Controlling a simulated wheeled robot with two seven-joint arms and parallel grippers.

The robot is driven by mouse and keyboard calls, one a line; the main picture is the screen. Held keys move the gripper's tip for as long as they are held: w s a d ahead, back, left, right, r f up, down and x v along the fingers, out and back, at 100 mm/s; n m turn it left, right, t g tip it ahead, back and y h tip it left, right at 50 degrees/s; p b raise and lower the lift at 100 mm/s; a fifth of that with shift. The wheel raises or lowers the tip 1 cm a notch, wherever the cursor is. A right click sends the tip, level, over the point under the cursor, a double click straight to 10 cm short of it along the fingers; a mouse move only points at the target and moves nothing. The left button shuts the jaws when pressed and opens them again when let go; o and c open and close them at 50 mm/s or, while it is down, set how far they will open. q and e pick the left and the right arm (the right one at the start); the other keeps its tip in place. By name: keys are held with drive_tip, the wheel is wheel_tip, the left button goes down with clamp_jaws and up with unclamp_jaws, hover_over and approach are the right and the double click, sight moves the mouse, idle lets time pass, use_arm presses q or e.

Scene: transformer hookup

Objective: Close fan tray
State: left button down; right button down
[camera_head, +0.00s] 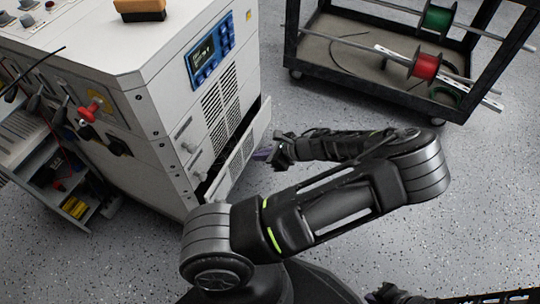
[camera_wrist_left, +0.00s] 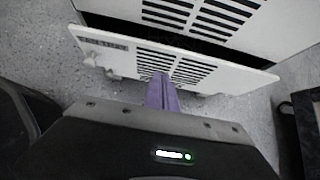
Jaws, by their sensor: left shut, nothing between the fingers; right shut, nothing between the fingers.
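The fan tray (camera_head: 238,154) is a white slotted front panel low on the cabinet. It stands tilted out from the cabinet face, with a dark gap along its upper edge. In the left wrist view the labelled panel (camera_wrist_left: 205,75) also stands apart from the cabinet. My left gripper (camera_head: 262,153) is shut and empty in front of the panel. Its purple fingers (camera_wrist_left: 162,90) overlap the panel's lower middle in the wrist view; I cannot tell whether they touch. My right gripper (camera_head: 386,293) is shut at the bottom edge, partly cut off.
The white cabinet (camera_head: 150,120) has a blue-framed display (camera_head: 208,52) and small handles. A dark cart (camera_head: 385,85) with green and red spools stands at the back right. A grey shelf unit (camera_head: 55,185) stands at the left. Open speckled floor lies between cabinet and cart.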

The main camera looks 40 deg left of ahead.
sight(237, 149)
use_arm(q)
drive_tip(key=a, duration=0.1)
drive_tip(key=s+a+f+b, duration=0.1)
drive_tip(key=a, duration=0.1)
drive_tip(key=a+f, duration=0.1)
drive_tip(key=shift+s+a, duration=0.3)
drive_tip(key=shift+a, duration=0.1)
drive_tip(key=shift+s+a+r+b, duration=0.1)
drive_tip(key=shift+s+a+b, duration=0.05)
drive_tip(key=shift+a+b, duration=0.2)
drive_tip(key=shift+a, duration=0.1)
drive_tip(key=shift+s+a+r+p, duration=0.1)
drive_tip(key=shift+s+a+p, duration=0.1)
drive_tip(key=shift+a+p, duration=0.3)
drive_tip(key=shift+s+a+r+p, duration=0.1)
drive_tip(key=shift+s+a+p, duration=0.1)
drive_tip(key=shift+a+p, duration=0.2)
drive_tip(key=shift+s+a+f, duration=0.1)
drive_tip(key=shift+a, duration=0.2)
drive_tip(key=shift+f, duration=0.1)
